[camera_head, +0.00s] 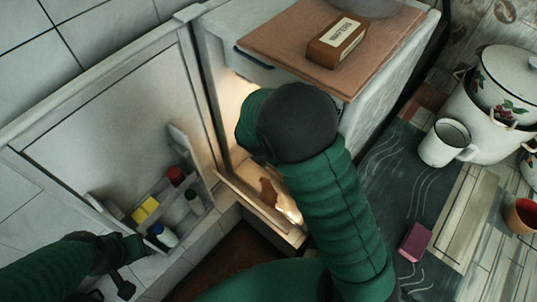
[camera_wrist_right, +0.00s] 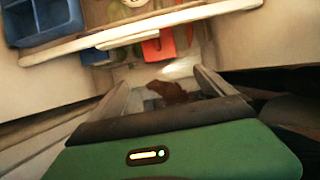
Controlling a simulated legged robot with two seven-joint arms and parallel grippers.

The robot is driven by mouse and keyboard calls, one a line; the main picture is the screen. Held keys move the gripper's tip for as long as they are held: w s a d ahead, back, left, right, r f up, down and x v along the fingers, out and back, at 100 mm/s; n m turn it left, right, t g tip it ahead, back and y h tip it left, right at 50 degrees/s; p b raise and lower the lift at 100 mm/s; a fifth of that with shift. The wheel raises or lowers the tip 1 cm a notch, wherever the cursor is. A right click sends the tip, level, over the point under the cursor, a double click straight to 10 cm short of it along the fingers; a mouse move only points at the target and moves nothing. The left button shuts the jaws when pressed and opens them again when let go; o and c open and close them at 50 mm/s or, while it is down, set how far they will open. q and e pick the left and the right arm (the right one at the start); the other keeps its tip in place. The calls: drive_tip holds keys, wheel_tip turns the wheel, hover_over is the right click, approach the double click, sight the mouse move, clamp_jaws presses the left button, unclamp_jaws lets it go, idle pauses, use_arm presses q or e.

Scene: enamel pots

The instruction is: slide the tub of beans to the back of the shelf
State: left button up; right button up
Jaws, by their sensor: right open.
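My right arm reaches into the open white fridge (camera_head: 212,75); its gripper is hidden in the head view. In the right wrist view my right gripper (camera_wrist_right: 165,82) is open, its two fingers apart. A dark brown patch or item (camera_wrist_right: 172,90) shows between or beyond the fingers; I cannot tell whether they touch it. A pale shelf edge (camera_wrist_right: 200,14) crosses above. I cannot pick out the tub of beans with certainty; a pale round container at the top is cut off. My left gripper (camera_head: 143,245) is low by the fridge door, its fingers unclear.
A blue bin (camera_wrist_right: 45,20) and a red item (camera_wrist_right: 160,46) are inside the fridge. The open door (camera_head: 115,110) holds several bottles and a yellow item (camera_head: 146,209). A brown box (camera_head: 337,42) lies on top. A white mug (camera_head: 445,143) and pots stand right.

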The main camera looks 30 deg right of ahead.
drive_tip(key=b+x, duration=0.5)
drive_tip(key=x, duration=1.1)
drive_tip(key=shift+d+f+b, duration=0.25)
drive_tip(key=shift+f+b, duration=0.05)
drive_tip(key=shift+b, duration=0.05)
drive_tip(key=c, duration=1.7)
drive_tip(key=shift+r, duration=0.15)
